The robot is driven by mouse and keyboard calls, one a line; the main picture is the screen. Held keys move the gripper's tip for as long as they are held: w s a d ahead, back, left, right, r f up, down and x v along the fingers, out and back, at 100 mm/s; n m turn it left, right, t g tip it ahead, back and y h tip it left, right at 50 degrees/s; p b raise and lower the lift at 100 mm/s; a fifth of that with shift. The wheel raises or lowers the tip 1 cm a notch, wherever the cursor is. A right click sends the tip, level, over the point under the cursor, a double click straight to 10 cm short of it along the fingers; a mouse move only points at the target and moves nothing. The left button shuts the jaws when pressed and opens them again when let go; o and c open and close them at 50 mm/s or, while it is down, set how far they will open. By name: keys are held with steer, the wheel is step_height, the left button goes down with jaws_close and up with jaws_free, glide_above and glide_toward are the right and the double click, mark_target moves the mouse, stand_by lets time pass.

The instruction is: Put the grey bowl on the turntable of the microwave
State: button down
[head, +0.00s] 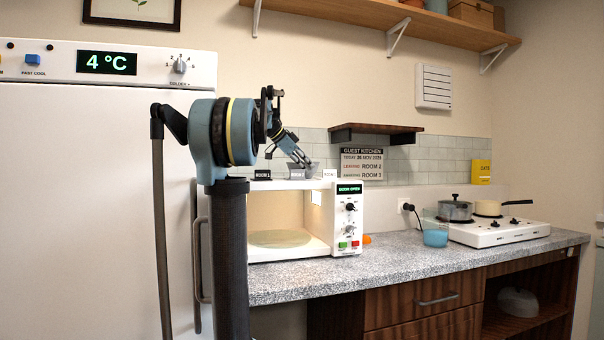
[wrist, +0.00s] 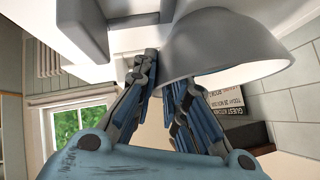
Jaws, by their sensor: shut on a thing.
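The microwave (head: 345,264) stands on the counter with its cavity open to view and its display reading "DOOR OPEN". Its pale round turntable (head: 280,238) lies bare inside. My gripper (head: 304,162) points down over the microwave's top. It is shut on the wall of the grey bowl (head: 311,167), which is small and partly hidden in the head view. In the wrist view the bowl (wrist: 225,52) fills the upper right, with the fingers (wrist: 165,68) on either side of its wall. I cannot tell whether the bowl touches the microwave's top.
Room labels (head: 263,174) line the microwave's upper front edge. A small wooden shelf (head: 376,130) hangs to the right above. The fridge (head: 90,200) is at left.

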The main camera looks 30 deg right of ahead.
steer(key=shift+s+r, duration=0.1)
steer(key=shift+r, duration=0.1)
steer(key=shift+s+r, duration=0.1)
steer(key=shift+r, duration=0.35)
step_height(320, 180, up, 6)
steer(key=shift+f, duration=0.15)
steer(key=s+a, duration=0.2)
steer(key=s, duration=0.7)
steer(key=s+a, duration=0.2)
steer(key=s, duration=0.7)
steer(key=shift+s+a, duration=0.35)
steer(key=shift+s, duration=0.05)
steer(key=shift+s, duration=0.1)
stand_by(0.4)
